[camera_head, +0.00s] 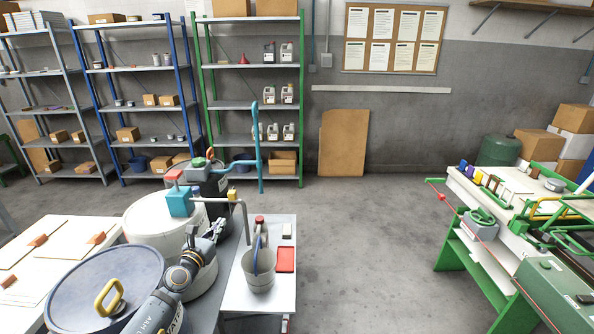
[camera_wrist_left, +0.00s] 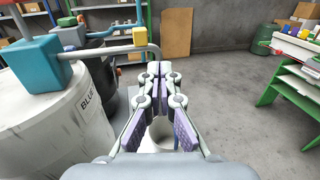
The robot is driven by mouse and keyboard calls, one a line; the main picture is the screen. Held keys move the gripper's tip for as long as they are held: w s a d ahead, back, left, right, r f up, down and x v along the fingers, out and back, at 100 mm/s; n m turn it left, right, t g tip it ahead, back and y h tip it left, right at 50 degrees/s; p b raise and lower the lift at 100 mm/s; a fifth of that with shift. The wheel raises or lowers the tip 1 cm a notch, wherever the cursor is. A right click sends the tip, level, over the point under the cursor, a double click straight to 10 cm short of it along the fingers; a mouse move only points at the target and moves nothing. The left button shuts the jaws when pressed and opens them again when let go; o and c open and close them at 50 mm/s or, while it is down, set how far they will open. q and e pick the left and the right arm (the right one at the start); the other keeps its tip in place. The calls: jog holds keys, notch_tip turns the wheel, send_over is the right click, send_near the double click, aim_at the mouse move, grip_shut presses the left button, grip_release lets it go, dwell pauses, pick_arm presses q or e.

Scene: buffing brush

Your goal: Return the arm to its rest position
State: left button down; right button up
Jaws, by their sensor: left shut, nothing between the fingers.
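My left arm (camera_head: 183,275) comes in from the bottom of the head view and reaches up over the drums. Its gripper (camera_head: 217,228) is beside the white drum, near a bent grey pipe. In the left wrist view the gripper (camera_wrist_left: 158,70) has its two fingers together, with nothing between them. The grey bucket (camera_wrist_left: 160,130) shows partly behind and below the fingers. My right gripper is not in view.
A drum with a grey lid (camera_head: 95,290) and a white drum (camera_head: 150,222) stand close to the arm. A teal pump head (camera_head: 180,201) rises above. The bucket (camera_head: 259,274) and a red tray (camera_head: 285,259) are on a white table. Floor (camera_head: 370,250) is clear.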

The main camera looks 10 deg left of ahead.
pick_arm(q)
jog(key=s+d+f+n+g+y, duration=0.1)
jog(key=s+f+n+g+y, duration=0.25)
jog(key=s+n, duration=0.8)
jog(key=s+d+f+n+g+y, duration=0.2)
jog(key=s+f+n+g+y, duration=0.3)
jog(key=n, duration=1.1)
jog(key=s+d+f+n+g+h, duration=0.2)
jog(key=s+d+n+g+h, duration=0.15)
jog(key=s+d, duration=0.45)
jog(key=s+d+f+n+g+h, duration=0.2)
jog(key=s+d+f+n+h, duration=0.15)
jog(key=s+d, duration=0.45)
jog(key=s+a+f+g, duration=0.1)
jog(key=s+a+f, duration=0.15)
jog(key=f, duration=0.85)
jog(key=s+a+f+g, duration=0.1)
jog(key=a+f, duration=0.2)
jog(key=f, duration=0.9)
jog(key=s+a+f, duration=0.1)
jog(key=s+f, duration=1.7)
jog(key=s, duration=0.1)
jog(key=shift+s+f+n+g+h, duration=0.2)
jog(key=shift+n+g+h, duration=0.15)
jog(key=shift+n+g, duration=0.1)
